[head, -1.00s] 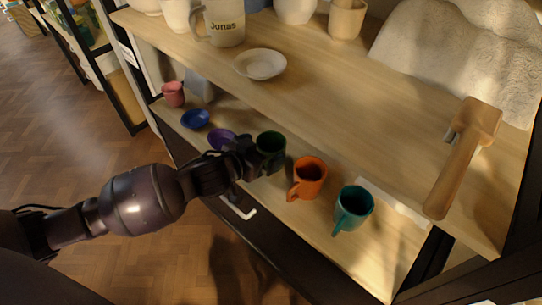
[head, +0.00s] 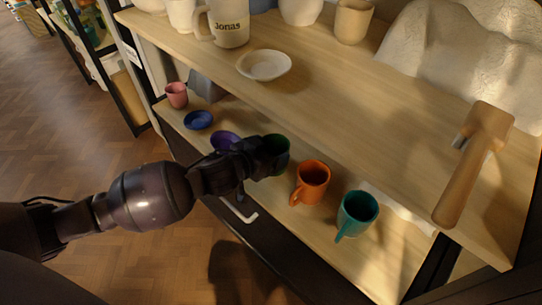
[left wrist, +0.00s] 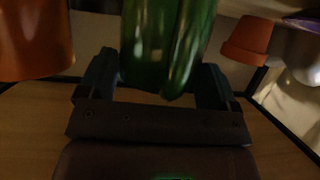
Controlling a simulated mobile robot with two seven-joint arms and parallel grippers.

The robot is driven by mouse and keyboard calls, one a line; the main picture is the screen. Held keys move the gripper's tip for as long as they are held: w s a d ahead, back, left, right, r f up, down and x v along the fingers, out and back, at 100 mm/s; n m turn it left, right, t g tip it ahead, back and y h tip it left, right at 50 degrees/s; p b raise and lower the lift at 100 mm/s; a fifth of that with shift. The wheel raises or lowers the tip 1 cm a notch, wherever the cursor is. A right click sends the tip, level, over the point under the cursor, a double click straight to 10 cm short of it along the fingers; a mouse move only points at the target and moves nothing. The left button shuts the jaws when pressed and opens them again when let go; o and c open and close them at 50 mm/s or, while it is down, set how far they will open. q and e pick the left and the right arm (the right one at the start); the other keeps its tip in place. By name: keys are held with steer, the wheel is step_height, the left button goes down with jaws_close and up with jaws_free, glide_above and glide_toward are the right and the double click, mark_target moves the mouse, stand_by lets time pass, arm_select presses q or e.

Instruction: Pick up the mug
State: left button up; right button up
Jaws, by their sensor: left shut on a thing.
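A dark green mug (head: 279,152) is at the lower shelf, partly hidden by my left gripper (head: 262,157). In the left wrist view the green mug (left wrist: 160,40) fills the space between the two dark fingers (left wrist: 158,88), its handle facing the camera. The left gripper is shut on it; I cannot tell whether its base is clear of the shelf. An orange mug (head: 314,184) stands just right of it and shows in the left wrist view (left wrist: 32,42). A teal mug (head: 358,210) stands further right. The right gripper is not in view.
Left on the lower shelf (head: 345,255) are a purple bowl (head: 222,140), a blue bowl (head: 198,119) and a pink cup (head: 176,95). The upper shelf (head: 330,105) overhangs behind, with a white dish (head: 264,65), a "Jonas" mug (head: 229,25) and a wooden mallet (head: 473,160).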

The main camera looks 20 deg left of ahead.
arm_select(q)
step_height(320, 180, up, 10)
steer(key=p, duration=0.4)
steer(key=s+a+r+m+g+h, duration=0.1)
steer(key=s+a+r+m+h, duration=0.15)
steer(key=s+a, duration=0.45)
steer(key=s+a+r+m+g+h, duration=0.1)
steer(key=s+a+r, duration=0.3)
steer(key=a, duration=0.5)
steer(key=s+d+r+m+g+h, duration=0.1)
steer(key=s+d+r+m+h, duration=0.1)
steer(key=s+r, duration=0.3)
steer(key=shift+d+r, duration=0.45)
steer(key=shift+r, duration=0.9)
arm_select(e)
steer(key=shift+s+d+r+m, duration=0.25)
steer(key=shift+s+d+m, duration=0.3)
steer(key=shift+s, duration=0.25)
arm_select(q)
steer(key=shift+s+d, duration=0.1)
steer(key=shift+s, duration=0.05)
